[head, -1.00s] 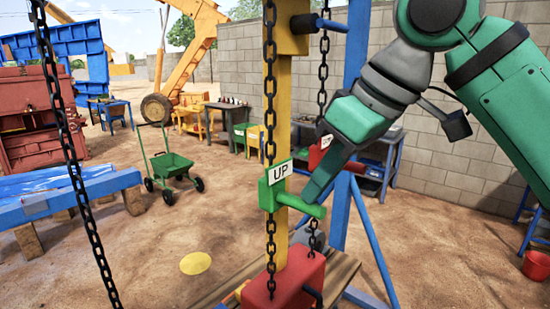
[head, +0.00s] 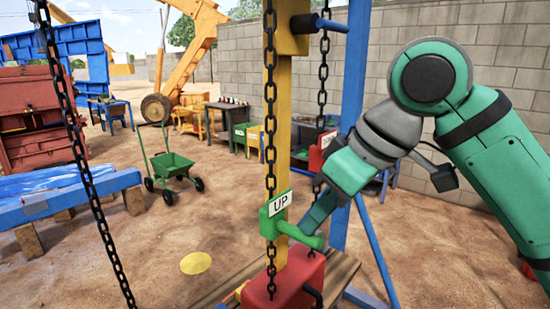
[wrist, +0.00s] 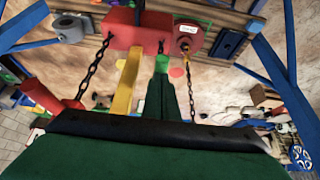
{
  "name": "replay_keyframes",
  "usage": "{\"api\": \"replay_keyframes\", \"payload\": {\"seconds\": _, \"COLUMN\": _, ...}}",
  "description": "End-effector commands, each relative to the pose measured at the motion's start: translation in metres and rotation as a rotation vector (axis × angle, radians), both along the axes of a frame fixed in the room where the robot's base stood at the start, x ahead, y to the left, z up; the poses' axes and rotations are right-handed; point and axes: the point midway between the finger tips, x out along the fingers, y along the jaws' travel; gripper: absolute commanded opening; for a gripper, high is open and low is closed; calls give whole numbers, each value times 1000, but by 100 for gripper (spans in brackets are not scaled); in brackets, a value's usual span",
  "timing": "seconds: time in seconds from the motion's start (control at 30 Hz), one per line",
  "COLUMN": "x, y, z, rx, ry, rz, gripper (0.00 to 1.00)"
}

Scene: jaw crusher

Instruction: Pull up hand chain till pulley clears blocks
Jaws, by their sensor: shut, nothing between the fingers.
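A green handle (head: 300,236) with a white UP sign (head: 281,203) sits on the hand chain (head: 270,120) in front of a yellow post (head: 284,110). My gripper (head: 306,229) is shut and empty, its tip at the handle's bar from behind and above; I cannot tell whether they touch. In the wrist view, the green bar (wrist: 162,63) shows just beyond my fingers. Below the handle is a red block (head: 284,282), also in the wrist view (wrist: 140,30). The pulley and blocks cannot be clearly told.
A second chain (head: 75,160) hangs at the left, and another (head: 322,75) behind the post. A red piece (head: 318,157) with a white label shows behind my gripper. Blue legs (head: 373,245) stand right of the post. A green cart (head: 175,166) stands on open ground.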

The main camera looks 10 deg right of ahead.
Motion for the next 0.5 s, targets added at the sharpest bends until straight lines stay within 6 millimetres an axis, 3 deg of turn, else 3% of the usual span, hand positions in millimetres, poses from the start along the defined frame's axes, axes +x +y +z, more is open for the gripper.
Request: {"api": "replay_keyframes", "payload": {"seconds": 0.5, "x": 0, "y": 0, "z": -32, "rx": 1, "ry": 3, "rz": 1, "gripper": 0}}
